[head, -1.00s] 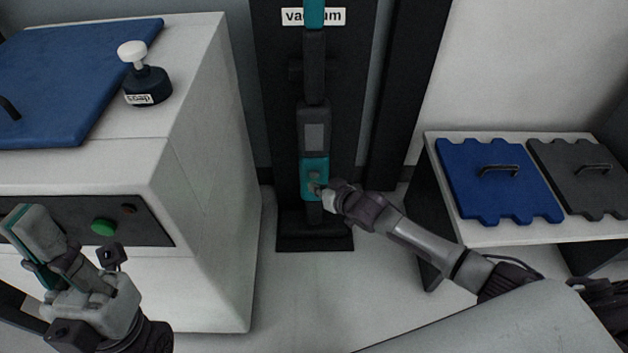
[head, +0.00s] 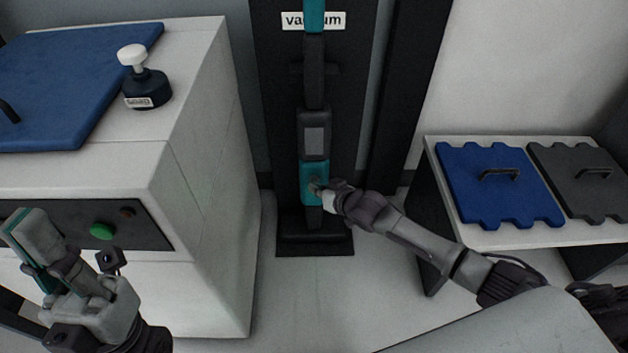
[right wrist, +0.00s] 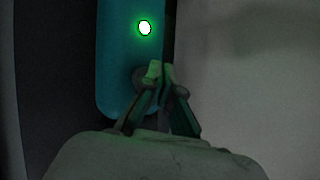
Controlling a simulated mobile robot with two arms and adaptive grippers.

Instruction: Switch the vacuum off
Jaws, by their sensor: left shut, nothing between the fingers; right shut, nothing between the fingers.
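The vacuum (head: 314,144) is dark and teal and hangs upright on a black stand with a "vacuum" label. My right gripper (head: 319,188) is shut and empty, with its tips at the lower teal part of the vacuum. In the right wrist view the teal body (right wrist: 118,60) carries a glowing green light (right wrist: 145,28). The right fingertips (right wrist: 160,72) lie just below that light, over a round dark knob or button (right wrist: 140,76) that they partly hide. I cannot tell whether they press it. My left gripper (head: 28,232) is shut and empty at the lower left.
A white cabinet (head: 205,200) with a green button (head: 102,231) stands at left, bearing a blue lid (head: 70,80) and a dark white-knobbed stamp (head: 147,88). A low white table at right holds a blue plate (head: 490,200) and a grey plate (head: 580,165) with handles.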

